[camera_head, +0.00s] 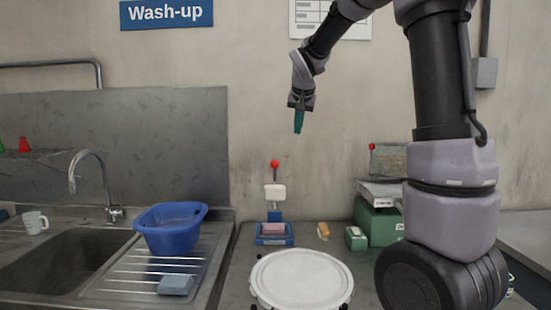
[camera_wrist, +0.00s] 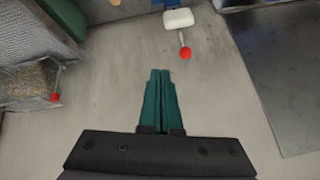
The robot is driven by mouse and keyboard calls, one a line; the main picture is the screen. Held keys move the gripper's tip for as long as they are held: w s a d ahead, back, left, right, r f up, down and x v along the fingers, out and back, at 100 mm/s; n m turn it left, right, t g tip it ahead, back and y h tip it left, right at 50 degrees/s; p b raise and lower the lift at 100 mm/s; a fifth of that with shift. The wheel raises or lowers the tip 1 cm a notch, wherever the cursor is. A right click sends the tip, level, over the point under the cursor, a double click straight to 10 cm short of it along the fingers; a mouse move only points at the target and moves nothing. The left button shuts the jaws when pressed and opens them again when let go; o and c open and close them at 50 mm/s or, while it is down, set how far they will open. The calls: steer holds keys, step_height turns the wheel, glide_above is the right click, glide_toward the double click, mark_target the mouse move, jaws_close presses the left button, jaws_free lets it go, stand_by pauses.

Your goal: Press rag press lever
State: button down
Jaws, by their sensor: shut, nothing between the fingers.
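The rag press stands on the counter below and left of my gripper in the head view. It has a blue base (camera_head: 275,240) with a pink pad (camera_head: 273,229), a white block (camera_head: 275,191) above, and an upright lever topped by a red knob (camera_head: 275,163). The wrist view shows the red knob (camera_wrist: 186,53) and white block (camera_wrist: 178,18) beyond my fingertips, slightly right. My gripper (camera_head: 298,130) points down with green fingers shut and empty, higher than the knob and apart from it. The closed fingers also show in the wrist view (camera_wrist: 160,76).
A round white lid (camera_head: 301,279) lies in front of the press. A blue basin (camera_head: 171,232) stands on the drainer at left, beside the sink (camera_head: 60,265). Green boxes (camera_head: 378,222) and a wire cage (camera_head: 390,160) with another red knob (camera_head: 371,147) stand at right.

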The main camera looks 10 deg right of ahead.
steer(key=w+a+f, duration=0.2)
steer(key=w+f, duration=0.1)
steer(key=w, duration=0.4)
steer(key=w+a+f+h, duration=0.1)
steer(key=w+a+f, duration=0.2)
steer(key=w, duration=0.4)
steer(key=shift+w+f+n+t+h, duration=0.15)
steer(key=shift+n+t+h, duration=0.15)
steer(key=shift+t, duration=0.1)
steer(key=shift+a, duration=0.15)
steer(key=x, duration=1)
